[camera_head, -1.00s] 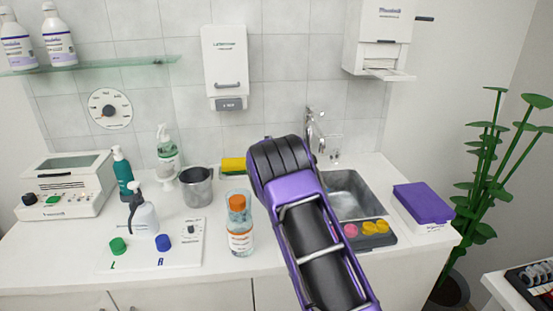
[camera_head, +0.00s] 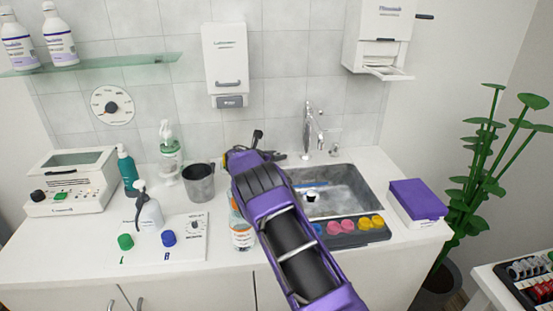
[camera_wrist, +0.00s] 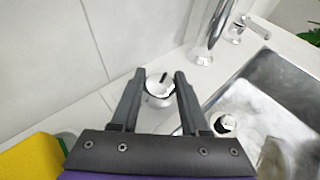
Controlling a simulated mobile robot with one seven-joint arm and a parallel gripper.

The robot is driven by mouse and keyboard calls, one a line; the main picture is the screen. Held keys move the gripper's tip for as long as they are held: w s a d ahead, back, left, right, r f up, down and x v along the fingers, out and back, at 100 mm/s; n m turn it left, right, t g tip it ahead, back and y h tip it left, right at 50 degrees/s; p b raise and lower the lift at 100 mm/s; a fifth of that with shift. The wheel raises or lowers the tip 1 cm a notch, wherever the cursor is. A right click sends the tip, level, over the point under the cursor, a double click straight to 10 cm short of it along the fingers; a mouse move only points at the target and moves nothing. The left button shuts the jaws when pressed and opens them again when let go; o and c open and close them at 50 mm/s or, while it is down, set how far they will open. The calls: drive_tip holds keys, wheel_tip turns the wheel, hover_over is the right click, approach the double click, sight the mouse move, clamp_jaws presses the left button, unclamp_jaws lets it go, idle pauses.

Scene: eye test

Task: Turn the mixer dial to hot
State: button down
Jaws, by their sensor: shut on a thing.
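The mixer dial (camera_wrist: 159,89) is a round chrome knob with a black pointer mark, standing on the white counter near the tiled wall, left of the tap, in the wrist view. My gripper (camera_wrist: 160,82) has one dark finger on each side of the knob and is shut on it. The mark slants up toward the right; I see no hot or cold lettering. In the head view my gripper (camera_head: 263,147) reaches to the back of the counter, and I cannot make out the knob there.
The tap (camera_head: 310,130) and steel sink (camera_head: 352,182) are right of my gripper. A yellow sponge (camera_wrist: 28,160) lies at left in the wrist view. A metal cup (camera_head: 199,184) and an orange-labelled bottle (camera_head: 241,236) stand left of my arm. A purple-topped box (camera_head: 419,203) is at right.

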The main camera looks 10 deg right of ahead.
drive_tip(key=shift+r, duration=0.15)
drive_tip(key=shift+c, duration=2.1)
unclamp_jaws()
drive_tip(key=v, duration=1.7)
drive_tip(key=shift+a, duration=0.15)
drive_tip(key=shift+o, duration=0.2)
